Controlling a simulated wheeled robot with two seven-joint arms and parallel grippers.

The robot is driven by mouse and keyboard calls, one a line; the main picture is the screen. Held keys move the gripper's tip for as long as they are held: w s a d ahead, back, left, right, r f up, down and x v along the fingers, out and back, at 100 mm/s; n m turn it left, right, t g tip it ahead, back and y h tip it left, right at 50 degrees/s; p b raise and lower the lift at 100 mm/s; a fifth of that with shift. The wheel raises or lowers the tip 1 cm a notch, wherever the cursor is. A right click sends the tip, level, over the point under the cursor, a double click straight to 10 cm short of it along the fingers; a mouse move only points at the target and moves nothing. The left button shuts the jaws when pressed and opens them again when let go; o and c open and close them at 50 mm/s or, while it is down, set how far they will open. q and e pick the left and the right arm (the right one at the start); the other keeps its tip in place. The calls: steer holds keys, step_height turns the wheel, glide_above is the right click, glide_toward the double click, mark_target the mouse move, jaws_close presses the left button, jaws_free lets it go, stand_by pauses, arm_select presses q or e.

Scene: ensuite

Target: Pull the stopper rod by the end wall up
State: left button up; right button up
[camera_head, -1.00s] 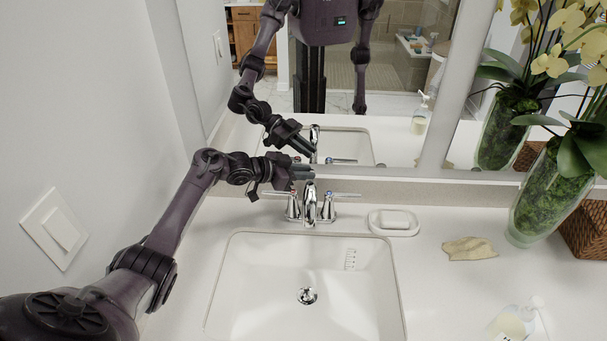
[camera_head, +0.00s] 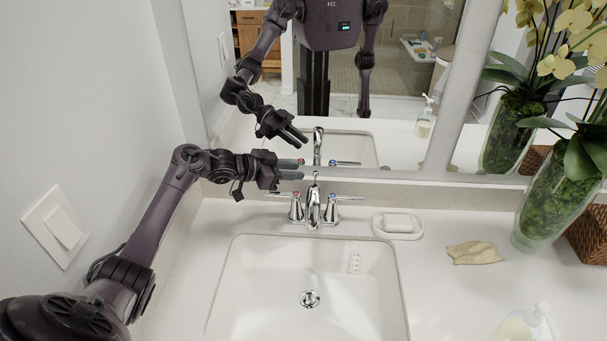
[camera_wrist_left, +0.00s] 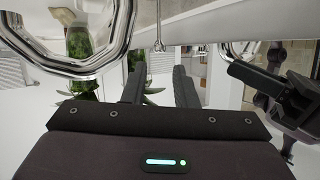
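The stopper rod (camera_head: 315,176) is a thin chrome rod with a small knob, standing behind the faucet (camera_head: 313,208) near the mirror wall. In the left wrist view the rod (camera_wrist_left: 158,32) shows ahead of the fingers, lined up with the gap between them. My left gripper (camera_head: 302,169) is just left of the knob, with its fingers pointing right. It is open and empty; the left wrist view shows the two fingers (camera_wrist_left: 160,85) apart. No contact with the rod is visible. My right gripper is not in view.
The faucet handles flank the spout behind the white sink (camera_head: 232,290). A soap dish (camera_head: 397,232), a cloth (camera_head: 474,253), a soap bottle (camera_head: 525,325) and an orchid vase (camera_head: 545,205) stand to the right. The left wall (camera_head: 90,110) and mirror (camera_head: 400,80) bound the space.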

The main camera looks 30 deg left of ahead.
arm_select(q)
steer(key=shift+v, duration=1.45)
